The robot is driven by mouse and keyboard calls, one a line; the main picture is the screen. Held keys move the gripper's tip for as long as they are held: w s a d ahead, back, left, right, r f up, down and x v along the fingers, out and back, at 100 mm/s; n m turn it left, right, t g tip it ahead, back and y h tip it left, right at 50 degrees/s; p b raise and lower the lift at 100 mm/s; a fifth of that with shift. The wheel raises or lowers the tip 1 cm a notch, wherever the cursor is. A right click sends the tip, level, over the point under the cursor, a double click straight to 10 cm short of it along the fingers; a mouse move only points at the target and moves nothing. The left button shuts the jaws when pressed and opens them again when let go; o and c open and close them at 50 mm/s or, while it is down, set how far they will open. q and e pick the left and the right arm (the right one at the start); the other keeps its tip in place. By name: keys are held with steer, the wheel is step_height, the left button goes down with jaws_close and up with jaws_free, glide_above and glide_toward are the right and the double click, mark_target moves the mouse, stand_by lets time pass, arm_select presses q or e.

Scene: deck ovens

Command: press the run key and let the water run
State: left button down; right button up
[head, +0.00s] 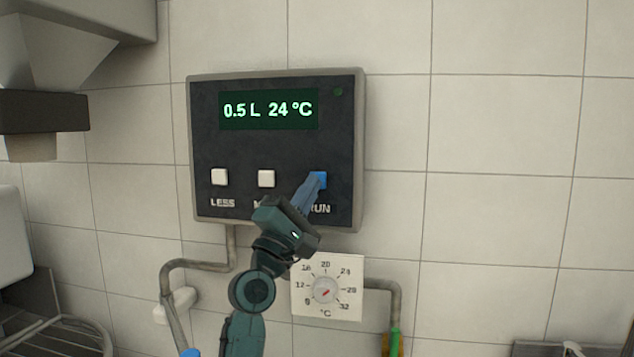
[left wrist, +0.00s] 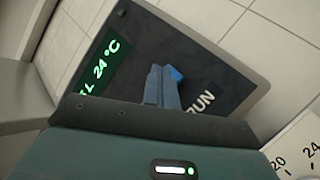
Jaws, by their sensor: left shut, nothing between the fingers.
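A dark control panel (head: 285,145) with a grey rim is mounted on the tiled wall. Its green display (head: 268,109) reads 0.5 L and 24 °C. The blue RUN key (head: 321,178) is at the panel's lower right and shows as a blue corner in the left wrist view (left wrist: 176,73). My left gripper (head: 312,184) is shut and empty, its fingertips at the key and partly covering it. I cannot tell whether they touch it. A small lamp (head: 338,92) at the panel's top right looks dark green. My right gripper is out of view.
White LESS key (head: 219,177) and a second white key (head: 266,179), its label partly hidden, sit left of RUN. A temperature dial (head: 326,290) is below the panel, with pipes (head: 395,300) beside it. A wire rack (head: 55,335) is at lower left.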

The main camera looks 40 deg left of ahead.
arm_select(q)
steer(key=shift+w+a, duration=0.1)
steer(key=shift+w, duration=0.05)
steer(key=shift+w+a, duration=0.2)
steer(key=shift+w, duration=0.2)
stand_by(0.7)
steer(key=shift+s, duration=0.15)
steer(key=shift+s+d, duration=0.4)
steer(key=shift+s, duration=0.2)
steer(key=s+d+p, duration=0.1)
steer(key=s, duration=0.1)
steer(key=s+d+p, duration=0.1)
steer(key=s, duration=0.1)
steer(key=shift+s+d, duration=0.2)
stand_by(0.4)
stand_by(0.6)
